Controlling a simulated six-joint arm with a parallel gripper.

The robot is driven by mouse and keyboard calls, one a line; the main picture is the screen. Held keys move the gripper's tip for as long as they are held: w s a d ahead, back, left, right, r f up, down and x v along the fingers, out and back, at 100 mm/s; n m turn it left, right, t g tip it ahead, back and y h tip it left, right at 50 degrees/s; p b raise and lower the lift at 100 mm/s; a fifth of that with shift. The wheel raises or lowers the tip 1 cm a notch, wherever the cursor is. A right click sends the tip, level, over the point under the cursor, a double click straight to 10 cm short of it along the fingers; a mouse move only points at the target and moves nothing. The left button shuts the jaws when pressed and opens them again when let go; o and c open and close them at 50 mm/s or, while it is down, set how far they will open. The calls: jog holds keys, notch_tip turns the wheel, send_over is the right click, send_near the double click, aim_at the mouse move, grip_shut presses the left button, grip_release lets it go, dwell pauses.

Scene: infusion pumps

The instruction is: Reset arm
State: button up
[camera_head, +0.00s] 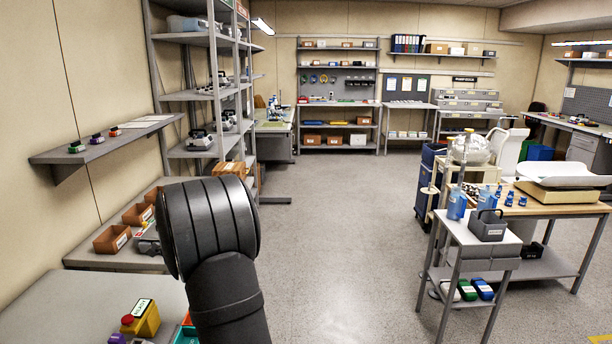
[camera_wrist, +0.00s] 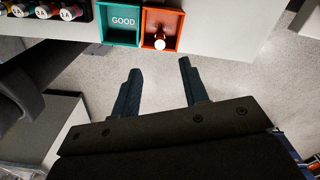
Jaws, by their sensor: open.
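My gripper (camera_wrist: 158,82) shows in the wrist view with its two dark fingers spread apart. Nothing is between them, and grey floor shows behind. The fingertips point toward a bench edge that carries a teal tray (camera_wrist: 122,24) marked GOOD and an orange-red tray (camera_wrist: 160,28). A small item with a white round end (camera_wrist: 159,44) lies in the orange-red tray. In the head view my dark arm stands in front of the left bench, and the gripper itself is not visible there.
Several round-capped items marked 1A (camera_wrist: 44,11) stand left of the teal tray. A yellow device with a red knob (camera_head: 141,320) sits on the near-left bench (camera_head: 70,300). A cart (camera_head: 470,238) with blue bottles stands at right. The middle floor (camera_head: 340,220) is clear.

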notch_tip(320, 180, down, 6)
jog(key=shift+f, duration=0.2)
jog(key=shift+r, duration=1.2)
jog(key=shift+f, duration=0.1)
